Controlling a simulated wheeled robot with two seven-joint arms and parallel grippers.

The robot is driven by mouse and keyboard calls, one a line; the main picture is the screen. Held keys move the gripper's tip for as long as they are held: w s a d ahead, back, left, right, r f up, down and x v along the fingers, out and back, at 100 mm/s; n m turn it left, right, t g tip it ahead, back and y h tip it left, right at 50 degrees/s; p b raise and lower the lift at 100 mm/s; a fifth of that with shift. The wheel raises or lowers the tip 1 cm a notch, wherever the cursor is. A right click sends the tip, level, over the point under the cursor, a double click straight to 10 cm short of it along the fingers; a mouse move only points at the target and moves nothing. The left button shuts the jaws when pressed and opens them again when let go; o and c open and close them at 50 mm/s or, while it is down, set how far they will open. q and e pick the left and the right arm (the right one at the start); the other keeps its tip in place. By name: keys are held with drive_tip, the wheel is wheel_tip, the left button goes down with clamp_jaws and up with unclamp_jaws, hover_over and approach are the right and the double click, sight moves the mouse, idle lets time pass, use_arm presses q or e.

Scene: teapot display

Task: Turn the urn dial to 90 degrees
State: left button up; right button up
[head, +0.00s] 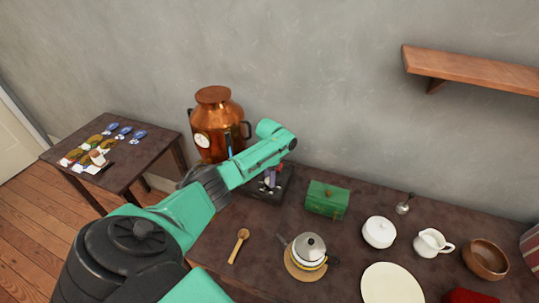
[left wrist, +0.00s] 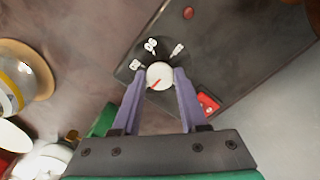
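The copper urn (head: 212,122) stands at the left end of the long table, against the wall. A dark control box (head: 283,189) sits to its right, under my left gripper (head: 269,179). In the left wrist view, the round white dial (left wrist: 160,76) is on the dark panel, with small white labels above it. Its red mark points down and to the left; the labels are too small to read surely. The purple fingers of my left gripper (left wrist: 160,80) are on both sides of the dial and appear closed against it. My right gripper is out of view.
A green box (head: 327,199), a teapot (head: 308,248) and a wooden spoon (head: 239,246) lie near the arm. A white lidded bowl (head: 379,232), pitcher (head: 431,242) and plate (head: 392,285) are further right. A side table (head: 127,168) stands left; a shelf (head: 475,67) is above.

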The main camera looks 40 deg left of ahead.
use_arm(q)
drive_tip(key=shift+m, duration=0.3)
clamp_jaws()
drive_tip(key=shift+m, duration=0.4)
drive_tip(key=m, duration=0.4)
drive_tip(key=m+b, duration=0.1)
drive_tip(key=m, duration=0.5)
drive_tip(key=shift+w+m, duration=0.1)
drive_tip(key=shift+m, duration=0.2)
drive_tip(key=m+b, duration=0.1)
drive_tip(key=m, duration=0.5)
drive_tip(key=m+b, duration=0.1)
drive_tip(key=m, duration=0.4)
drive_tip(key=shift+r+m, duration=0.1)
drive_tip(key=shift+m, duration=0.3)
